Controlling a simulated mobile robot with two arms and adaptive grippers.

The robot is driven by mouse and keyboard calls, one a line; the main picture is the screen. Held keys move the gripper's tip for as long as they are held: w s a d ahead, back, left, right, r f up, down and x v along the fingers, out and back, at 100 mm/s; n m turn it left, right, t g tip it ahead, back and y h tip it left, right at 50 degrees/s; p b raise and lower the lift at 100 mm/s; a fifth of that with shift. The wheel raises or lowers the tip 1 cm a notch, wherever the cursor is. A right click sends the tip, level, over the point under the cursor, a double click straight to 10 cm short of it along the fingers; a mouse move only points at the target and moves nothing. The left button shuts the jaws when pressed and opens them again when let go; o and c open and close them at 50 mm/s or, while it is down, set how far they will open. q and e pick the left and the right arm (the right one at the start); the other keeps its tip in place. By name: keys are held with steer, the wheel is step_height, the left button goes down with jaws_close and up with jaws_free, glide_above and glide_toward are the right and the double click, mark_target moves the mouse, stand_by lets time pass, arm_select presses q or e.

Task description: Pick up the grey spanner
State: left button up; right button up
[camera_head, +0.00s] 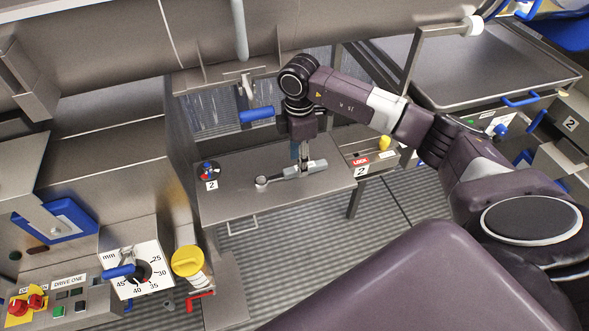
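The grey spanner (283,174) lies on a small metal shelf (231,205) in the middle of the head view. Its round end (262,183) points left, and its other end lies under my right gripper. My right gripper (303,167) points straight down over the right part of the spanner, with its fingertips at or very near it. The fingers are small and partly overlap in this view, so I cannot tell whether they are open or closed on it. My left gripper is not in view.
A blue-handled lever (258,115) juts out beside my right wrist. A small knob labelled 2 (208,170) stands at the shelf's left. A red LOCK label (361,161) is on the right. A yellow-capped post (187,262) and dial panel (136,270) stand front left.

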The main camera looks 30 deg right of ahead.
steer(key=shift+f, duration=0.95)
steer(key=shift+c, duration=0.2)
jaws_close()
steer(key=shift+r, duration=0.1)
